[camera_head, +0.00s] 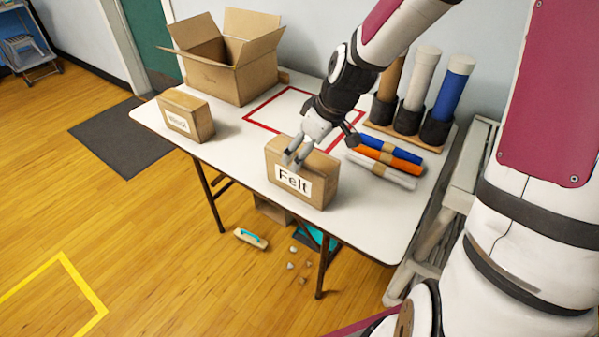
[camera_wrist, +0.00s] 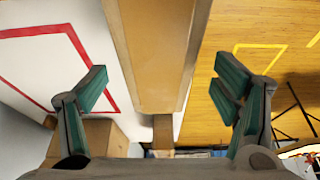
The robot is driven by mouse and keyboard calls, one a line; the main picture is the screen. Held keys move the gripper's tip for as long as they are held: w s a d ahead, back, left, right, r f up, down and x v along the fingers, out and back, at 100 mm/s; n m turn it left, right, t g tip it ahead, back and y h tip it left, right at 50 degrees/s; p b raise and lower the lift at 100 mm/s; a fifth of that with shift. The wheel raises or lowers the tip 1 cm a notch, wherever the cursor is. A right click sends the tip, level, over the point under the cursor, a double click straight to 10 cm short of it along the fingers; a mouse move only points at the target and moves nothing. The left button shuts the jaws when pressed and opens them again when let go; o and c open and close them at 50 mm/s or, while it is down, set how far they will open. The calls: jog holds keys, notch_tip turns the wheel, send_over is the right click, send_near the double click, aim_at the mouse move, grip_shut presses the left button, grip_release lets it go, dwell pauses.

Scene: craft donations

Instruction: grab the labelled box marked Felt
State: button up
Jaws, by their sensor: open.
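The box marked Felt (camera_head: 303,187) is a closed brown cardboard box with a white label on its front side. It stands upright near the front edge of the white table. My gripper (camera_head: 294,158) is over its top, fingers pointing down. In the wrist view the brown box (camera_wrist: 157,50) runs between the two open fingers of my gripper (camera_wrist: 160,82), with a visible gap on each side. The fingers do not appear to touch it. In the head view my fingers cover part of the box's top.
Another labelled box (camera_head: 186,114) stands at the table's left, and a large open carton (camera_head: 228,75) behind it. A red outlined square (camera_head: 262,108) is on the table (camera_head: 235,150). Coloured rolls (camera_head: 385,160) lie to the right, near upright rolls in dark holders (camera_head: 436,130).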

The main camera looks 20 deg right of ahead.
jog(key=b+x, duration=0.1)
jog(key=x, duration=0.4)
jog(key=shift+w+f+b, duration=0.2)
jog(key=shift+f+b, duration=0.05)
jog(key=shift+b, duration=0.1)
jog(key=shift+w+a+f, duration=0.15)
jog(key=shift+w+f, duration=0.05)
jog(key=shift+f, duration=0.35)
jog(key=shift+f, duration=0.25)
jog(key=c, duration=1.5)
